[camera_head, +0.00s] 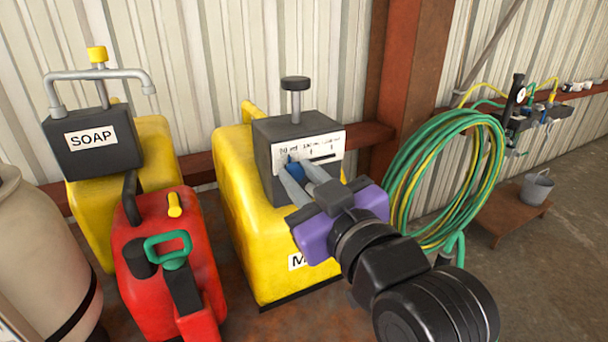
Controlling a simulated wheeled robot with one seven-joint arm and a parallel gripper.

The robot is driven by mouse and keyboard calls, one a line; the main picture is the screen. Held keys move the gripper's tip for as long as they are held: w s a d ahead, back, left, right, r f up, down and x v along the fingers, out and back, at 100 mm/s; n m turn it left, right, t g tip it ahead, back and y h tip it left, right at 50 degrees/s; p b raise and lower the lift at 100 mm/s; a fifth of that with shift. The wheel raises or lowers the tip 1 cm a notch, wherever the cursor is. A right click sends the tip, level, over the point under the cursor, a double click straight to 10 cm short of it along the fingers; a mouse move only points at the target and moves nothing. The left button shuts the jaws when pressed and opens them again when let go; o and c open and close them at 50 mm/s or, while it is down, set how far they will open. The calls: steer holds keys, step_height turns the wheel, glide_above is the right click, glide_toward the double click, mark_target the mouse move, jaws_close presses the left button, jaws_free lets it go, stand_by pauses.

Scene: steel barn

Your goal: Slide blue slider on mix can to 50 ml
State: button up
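The mix can (240,190) is a yellow can with a dark grey box (263,165) on its upper front and a black-topped post above. The box bears a white scale plate (325,141) with a dark horizontal slot; its small markings are too blurred to read surely. The blue slider (293,161) shows near the left end of the plate, partly hidden by my gripper. My gripper (296,168) has a purple body, and its grey fingers reach up to the plate, with the slider at their tips. I cannot tell whether the fingers press on the slider.
A yellow SOAP can (158,150) and a red jerry can (160,265) stand left of the mix can. A pale barrel (40,240) is at the left edge. A green and yellow hose coil (440,175) hangs at right, near a bucket (537,188) on a low stand.

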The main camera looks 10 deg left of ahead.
steer(key=o, duration=0.5)
steer(key=shift+s+a, duration=0.15)
steer(key=shift+a, duration=0.1)
steer(key=shift+s+d, duration=0.15)
steer(key=shift+d, duration=0.05)
steer(key=b+v, duration=0.1)
steer(key=v, duration=0.6)
steer(key=shift+s+d, duration=0.1)
steer(key=shift+s, duration=0.1)
